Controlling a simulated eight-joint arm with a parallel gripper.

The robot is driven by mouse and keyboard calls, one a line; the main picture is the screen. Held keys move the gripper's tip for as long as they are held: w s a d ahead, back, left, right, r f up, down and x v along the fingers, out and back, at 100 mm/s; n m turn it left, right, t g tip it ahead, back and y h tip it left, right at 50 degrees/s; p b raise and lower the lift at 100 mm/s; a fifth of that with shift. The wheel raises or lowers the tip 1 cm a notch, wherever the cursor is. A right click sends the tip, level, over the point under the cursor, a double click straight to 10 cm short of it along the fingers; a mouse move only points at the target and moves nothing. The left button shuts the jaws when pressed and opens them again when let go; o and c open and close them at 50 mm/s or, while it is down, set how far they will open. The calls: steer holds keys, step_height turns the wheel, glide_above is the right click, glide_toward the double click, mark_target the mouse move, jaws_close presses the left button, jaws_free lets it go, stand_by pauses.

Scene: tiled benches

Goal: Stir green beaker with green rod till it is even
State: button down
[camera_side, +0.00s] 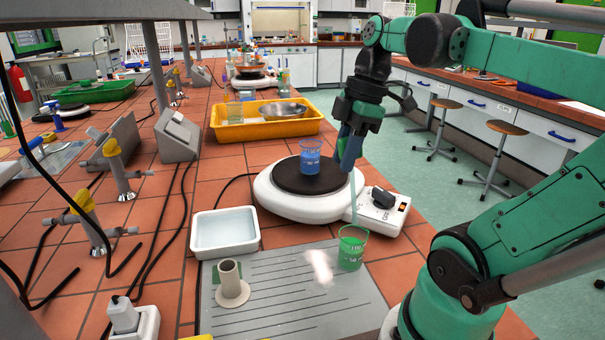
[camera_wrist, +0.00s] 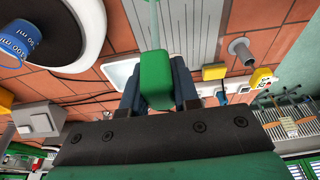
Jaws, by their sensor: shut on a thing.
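The green beaker (camera_side: 352,247) stands upright at the right edge of the grey grooved mat, with green liquid in it. My gripper (camera_side: 349,150) is above it and is shut on the green rod (camera_side: 354,195). In the wrist view the rod's green handle (camera_wrist: 156,80) sits between my two dark fingers. The thin pale stem hangs down nearly upright, and its lower end meets the beaker's mouth. How deep the tip goes, or whether it touches liquid, I cannot tell. The wrist view does not clearly show the green beaker.
A blue-liquid beaker (camera_side: 310,158) stands on the hotplate (camera_side: 275,205), close left of my gripper. A white tray (camera_side: 225,249) and a grey holder (camera_side: 231,283) are to the left. A yellow tray (camera_side: 222,131) lies behind. The bench edge is to the right.

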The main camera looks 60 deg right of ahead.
steer(key=shift+r, duration=0.1)
stand_by(0.3)
steer(key=shift+r, duration=2.45)
